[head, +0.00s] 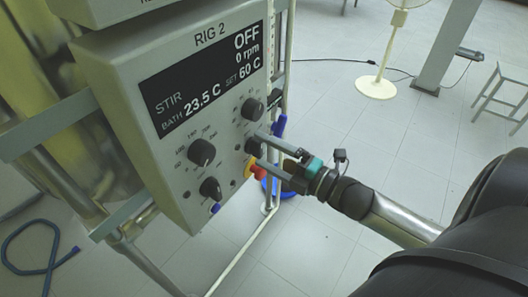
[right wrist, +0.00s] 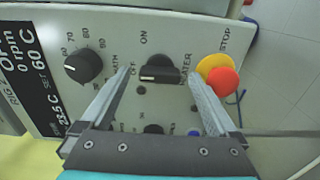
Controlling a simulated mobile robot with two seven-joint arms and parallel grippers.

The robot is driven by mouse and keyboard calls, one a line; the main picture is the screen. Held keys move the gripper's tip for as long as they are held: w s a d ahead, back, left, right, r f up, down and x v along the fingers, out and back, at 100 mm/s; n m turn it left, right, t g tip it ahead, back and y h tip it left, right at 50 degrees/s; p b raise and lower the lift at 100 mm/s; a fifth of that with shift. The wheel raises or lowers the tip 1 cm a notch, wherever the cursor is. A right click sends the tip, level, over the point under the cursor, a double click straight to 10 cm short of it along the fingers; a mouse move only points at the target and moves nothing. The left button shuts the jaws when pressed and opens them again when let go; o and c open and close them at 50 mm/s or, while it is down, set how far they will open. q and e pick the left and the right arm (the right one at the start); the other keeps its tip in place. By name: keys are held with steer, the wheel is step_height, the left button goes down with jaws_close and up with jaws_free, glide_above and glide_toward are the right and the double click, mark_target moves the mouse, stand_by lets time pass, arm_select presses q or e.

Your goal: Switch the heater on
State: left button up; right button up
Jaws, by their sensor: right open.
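The grey RIG 2 control box (head: 185,100) fills the left middle of the head view. Its display (head: 205,80) reads OFF, 0 rpm, bath 23.5 C, set 60 C. The black heater knob (right wrist: 162,75) is in the middle of the right wrist view, with OFF and ON marked beside it; I cannot tell for sure where it points. My right gripper (head: 259,149) is open, its fingertips at the panel on either side of this knob, and it also shows in the right wrist view (right wrist: 161,80). The fingers partly hide the labels. My left gripper is out of view.
A red stop button (right wrist: 222,81) on a yellow base is close beside one right finger. Another dial (right wrist: 83,67) lies beyond the other finger. More knobs (head: 201,152) sit on the panel. A fan stand (head: 376,86) and stool (head: 500,95) are far off on open floor.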

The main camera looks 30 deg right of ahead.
steer(key=shift+w+a, duration=0.15)
steer(key=shift+w, duration=0.25)
steer(key=c, duration=1.4)
